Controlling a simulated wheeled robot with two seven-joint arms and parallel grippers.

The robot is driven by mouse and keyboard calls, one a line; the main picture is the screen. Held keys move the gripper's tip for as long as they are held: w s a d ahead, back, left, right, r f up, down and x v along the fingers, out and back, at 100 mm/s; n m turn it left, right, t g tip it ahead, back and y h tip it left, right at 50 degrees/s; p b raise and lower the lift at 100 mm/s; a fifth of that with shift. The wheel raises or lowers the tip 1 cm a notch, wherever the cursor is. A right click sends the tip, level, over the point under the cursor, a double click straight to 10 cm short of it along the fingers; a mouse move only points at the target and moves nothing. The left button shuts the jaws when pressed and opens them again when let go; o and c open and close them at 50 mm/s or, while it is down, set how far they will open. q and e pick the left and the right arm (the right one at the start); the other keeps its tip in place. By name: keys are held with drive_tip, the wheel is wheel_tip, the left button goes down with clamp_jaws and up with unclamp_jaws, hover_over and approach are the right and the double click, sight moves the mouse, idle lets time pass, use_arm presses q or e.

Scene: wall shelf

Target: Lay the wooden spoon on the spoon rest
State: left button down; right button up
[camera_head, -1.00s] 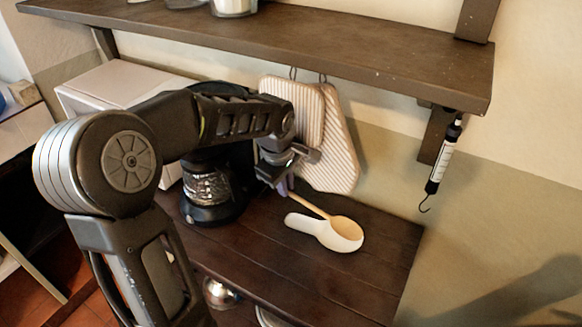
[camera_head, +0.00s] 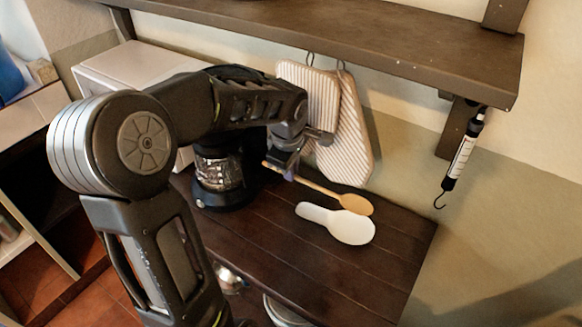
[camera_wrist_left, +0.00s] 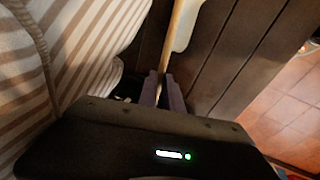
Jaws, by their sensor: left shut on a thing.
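The wooden spoon (camera_head: 357,204) is light tan, its bowl pointing right and its handle running back left to my left gripper (camera_head: 290,175). That gripper is shut on the handle; in the left wrist view the handle (camera_wrist_left: 176,45) runs between the fingers (camera_wrist_left: 162,88). The white spoon rest (camera_head: 340,224) lies on the dark wooden counter. In the head view the spoon shows just behind the rest, toward the wall, roughly parallel to it. I cannot tell how high the spoon is above the counter. The rest also shows in the left wrist view (camera_wrist_left: 187,27). My right gripper is not in view.
A coffee maker (camera_head: 222,180) stands left of the gripper. Striped pot holders (camera_head: 343,135) hang close behind it. A wall shelf (camera_head: 400,50) runs above, with a hanging scale (camera_head: 461,155) at right. The counter (camera_head: 370,278) is clear in front of the rest.

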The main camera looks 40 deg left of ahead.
use_arm(q)
wheel_tip(320, 180, down, 6)
drive_tip(key=b, duration=0.3)
drive_tip(key=shift+r, duration=0.15)
drive_tip(key=shift+f+b, duration=0.45)
drive_tip(key=shift+b, duration=0.3)
drive_tip(key=shift+f+b, duration=0.85)
drive_tip(key=shift+b, duration=0.25)
drive_tip(key=c, duration=1.4)
unclamp_jaws()
drive_tip(key=shift+c, duration=0.2)
drive_tip(key=shift+r, duration=0.1)
wheel_tip(320, 180, up, 8)
drive_tip(key=p, duration=0.4)
drive_tip(key=shift+p, duration=0.3)
